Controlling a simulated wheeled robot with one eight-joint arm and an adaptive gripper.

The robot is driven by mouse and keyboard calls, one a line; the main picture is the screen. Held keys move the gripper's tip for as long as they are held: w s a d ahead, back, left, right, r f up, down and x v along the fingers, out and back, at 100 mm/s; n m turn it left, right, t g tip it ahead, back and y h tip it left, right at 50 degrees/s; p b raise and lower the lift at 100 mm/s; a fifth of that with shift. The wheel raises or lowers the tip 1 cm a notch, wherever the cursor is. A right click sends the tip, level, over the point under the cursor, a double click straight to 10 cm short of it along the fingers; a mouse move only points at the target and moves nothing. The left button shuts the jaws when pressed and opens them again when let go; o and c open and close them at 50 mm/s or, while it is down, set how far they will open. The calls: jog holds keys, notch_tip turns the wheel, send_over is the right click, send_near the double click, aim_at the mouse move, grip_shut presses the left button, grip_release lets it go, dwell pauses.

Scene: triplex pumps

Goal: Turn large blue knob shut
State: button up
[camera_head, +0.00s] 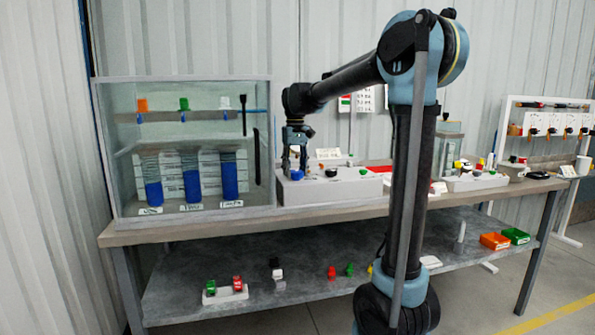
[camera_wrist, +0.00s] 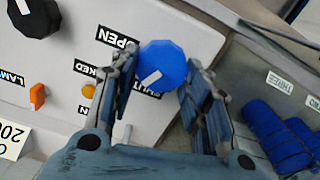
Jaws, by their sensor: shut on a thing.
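The large blue knob (camera_wrist: 163,62) sits on a white panel box (camera_wrist: 165,22) and has a white pointer mark slanting across its face. It also shows in the head view (camera_head: 297,175), at the left end of the white panel box (camera_head: 335,189) on the bench. My gripper (camera_wrist: 158,76) is shut on the blue knob, one finger on each side. In the head view my gripper (camera_head: 294,163) reaches down over the knob. An OPEN label (camera_wrist: 117,37) lies left of the knob. Another label beside it is partly hidden by a finger.
A black knob (camera_wrist: 34,17), an orange switch (camera_wrist: 38,96) and a yellow button (camera_wrist: 88,91) are on the same panel. A glass tank (camera_head: 187,135) with blue cylinders stands close on the left of the bench. The lower shelf (camera_head: 300,281) holds small coloured parts.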

jog(key=n, duration=0.5)
jog(key=shift+n, duration=0.3)
dwell(0.4)
jog(key=o, duration=1.1)
jog(key=shift+w+d, duration=0.1)
jog(key=shift+c, duration=0.2)
notch_tip(320, 180, up, 12)
